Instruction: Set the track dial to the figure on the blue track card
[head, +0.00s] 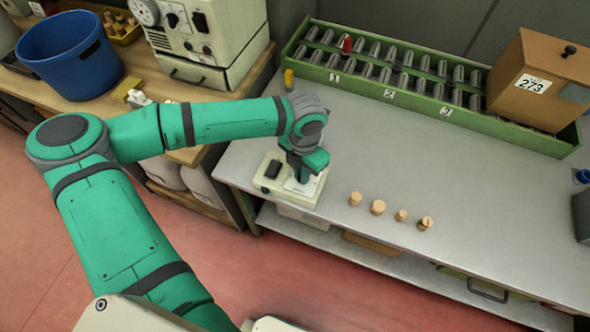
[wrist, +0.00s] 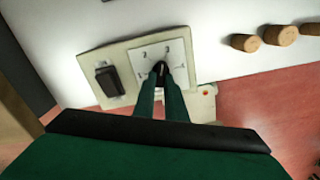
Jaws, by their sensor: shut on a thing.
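The cream control box (head: 273,183) stands at the near left edge of the grey bench. In the wrist view the box (wrist: 90,62) carries a white dial plate (wrist: 146,53) with small dark marks, too small to read. My gripper (head: 303,176) points down over the plate. In the wrist view its green fingers (wrist: 163,85) are shut on the dark dial knob (wrist: 160,69). The fingers cover part of the knob and of the plate, so I cannot tell which figure it points to. I cannot make out a blue track card in either view.
A black rocker switch (wrist: 109,81) sits beside the dial plate. Several corks (head: 378,207) stand in a row to the right. A green rack (head: 418,101) with lanes marked 1, 2 and 3 lies along the back, with a brown box (head: 541,75) labelled 273. The bench middle is clear.

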